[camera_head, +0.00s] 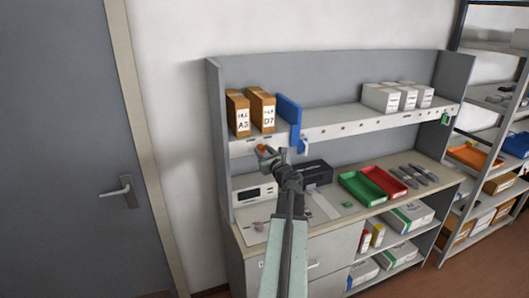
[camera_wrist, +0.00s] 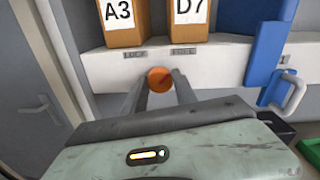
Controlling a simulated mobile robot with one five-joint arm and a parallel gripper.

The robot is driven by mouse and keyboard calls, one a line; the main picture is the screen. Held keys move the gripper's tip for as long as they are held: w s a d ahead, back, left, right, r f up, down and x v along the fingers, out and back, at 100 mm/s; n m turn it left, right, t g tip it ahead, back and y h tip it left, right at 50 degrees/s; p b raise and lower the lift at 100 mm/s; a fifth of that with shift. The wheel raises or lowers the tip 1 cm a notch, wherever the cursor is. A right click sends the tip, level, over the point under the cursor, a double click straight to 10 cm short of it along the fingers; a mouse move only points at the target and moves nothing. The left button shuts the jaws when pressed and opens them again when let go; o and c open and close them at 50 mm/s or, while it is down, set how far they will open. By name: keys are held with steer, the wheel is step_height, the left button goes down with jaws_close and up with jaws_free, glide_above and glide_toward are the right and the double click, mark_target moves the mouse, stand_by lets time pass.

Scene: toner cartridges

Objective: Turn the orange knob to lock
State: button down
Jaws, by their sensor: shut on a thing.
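The orange knob (camera_wrist: 160,79) sits on the front edge of the upper shelf, between a label reading LOCK (camera_wrist: 135,56) and one that seems to read FREE (camera_wrist: 184,50). A dark mark on its face slants toward the upper right. My gripper (camera_wrist: 158,84) is shut on the knob, with one finger on each side of it. In the head view my gripper (camera_head: 268,157) reaches up to the shelf front, and a bit of the orange knob (camera_head: 262,148) shows there. A blue panel (camera_head: 289,113) stands upright to the right of the knob.
Brown boxes marked A3 (camera_head: 237,115) and D7 (camera_head: 262,112) stand on the shelf above the knob. Below are a white device (camera_head: 254,193), a black box (camera_head: 316,172), a green tray (camera_head: 360,189) and a red tray (camera_head: 384,181).

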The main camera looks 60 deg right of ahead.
steer(key=shift+s+f+n, duration=0.1)
steer(key=shift+n, duration=2.1)
steer(key=n, duration=0.4)
steer(key=shift+a, duration=0.1)
steer(key=n, duration=0.4)
steer(key=shift+n+g+p, duration=0.3)
steer(key=shift+n, duration=2.3)
steer(key=c, duration=1)
jaws_free()
steer(key=shift+o, duration=0.2)
